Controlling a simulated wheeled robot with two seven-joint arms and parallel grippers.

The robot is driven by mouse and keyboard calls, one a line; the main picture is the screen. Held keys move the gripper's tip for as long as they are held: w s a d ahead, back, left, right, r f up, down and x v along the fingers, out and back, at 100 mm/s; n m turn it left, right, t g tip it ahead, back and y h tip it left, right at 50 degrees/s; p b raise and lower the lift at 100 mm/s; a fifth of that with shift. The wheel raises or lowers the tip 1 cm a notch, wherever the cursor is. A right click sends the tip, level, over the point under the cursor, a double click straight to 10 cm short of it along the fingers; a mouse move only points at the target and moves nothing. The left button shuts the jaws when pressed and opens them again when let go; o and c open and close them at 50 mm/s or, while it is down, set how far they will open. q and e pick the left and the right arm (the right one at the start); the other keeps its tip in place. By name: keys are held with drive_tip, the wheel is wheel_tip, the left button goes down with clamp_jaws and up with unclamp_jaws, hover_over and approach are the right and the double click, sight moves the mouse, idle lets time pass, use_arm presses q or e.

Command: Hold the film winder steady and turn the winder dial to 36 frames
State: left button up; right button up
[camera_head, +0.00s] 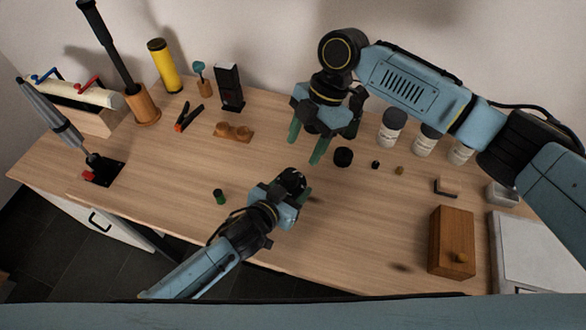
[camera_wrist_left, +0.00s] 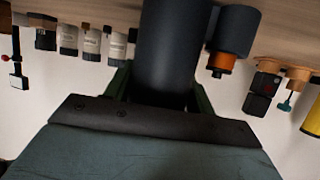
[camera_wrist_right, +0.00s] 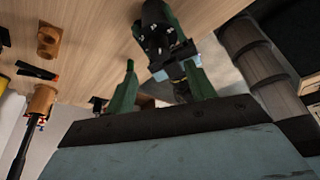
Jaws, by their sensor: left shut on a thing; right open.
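The film winder is a dark upright cylinder (camera_head: 290,177) near the middle of the table. In the left wrist view the winder (camera_wrist_left: 172,50) fills the space between my left fingers. My left gripper (camera_head: 291,189) is shut on it from the front. In the right wrist view the winder's dark round end (camera_wrist_right: 155,28) shows small white marks; I cannot read them. My right gripper (camera_head: 307,146) is open and empty, its green fingers pointing down, behind the winder and apart from it. In the right wrist view its fingertips (camera_wrist_right: 160,64) stand well apart.
A black round piece (camera_head: 343,157) and white bottles (camera_head: 391,128) are to the right. A wooden box (camera_head: 451,242) is at the front right. A wooden holder (camera_head: 233,132) lies behind left. The table between is clear.

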sight(293, 173)
drive_tip(key=x, duration=0.8)
drive_tip(key=shift+a+f, duration=0.1)
drive_tip(key=shift+f, duration=0.1)
drive_tip(key=c, duration=1)
drive_tip(key=m, duration=0.2)
drive_tip(key=m+t, duration=0.1)
drive_tip(key=m, duration=0.1)
drive_tip(key=shift+s+m+t+y, duration=0.15)
drive_tip(key=shift+m+t+y, duration=0.15)
drive_tip(key=shift+m+y, duration=0.1)
drive_tip(key=shift+s+m+t, duration=0.1)
drive_tip(key=shift+m+t, duration=0.8)
drive_tip(key=shift+m, duration=1.2)
